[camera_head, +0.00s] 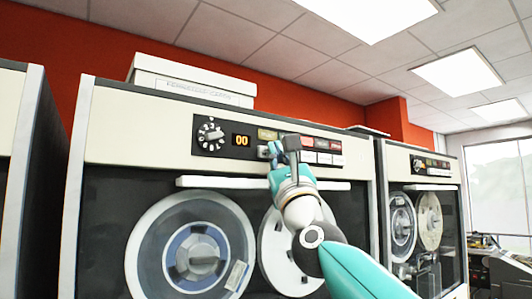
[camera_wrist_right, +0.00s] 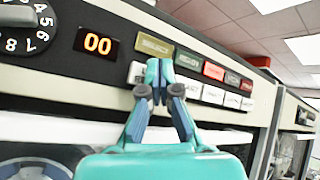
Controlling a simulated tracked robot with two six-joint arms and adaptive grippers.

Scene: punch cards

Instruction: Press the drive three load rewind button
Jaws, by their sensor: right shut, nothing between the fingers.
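The tape drive's control panel (camera_head: 226,138) has a dial, an orange "00" display (camera_head: 241,140) and two rows of buttons. My right gripper (camera_head: 277,148) is in front of the left end of the button rows. In the right wrist view, its shut, empty fingers (camera_wrist_right: 160,74) point at the lower row, over a white button (camera_wrist_right: 138,73) that shows only at their left. Whether the tips touch it I cannot tell. A yellow-green select button (camera_wrist_right: 154,44) is just above. More white buttons (camera_wrist_right: 212,95) lie to the right; their lettering is too small to read. My left gripper is out of view.
A white handle bar (camera_head: 220,182) runs below the panel, behind my right arm. Tape reels (camera_head: 150,252) sit beneath it. A white box (camera_head: 190,80) is on top. Another drive (camera_head: 427,166) stands at the right, and part of a cabinet (camera_head: 12,170) at the left.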

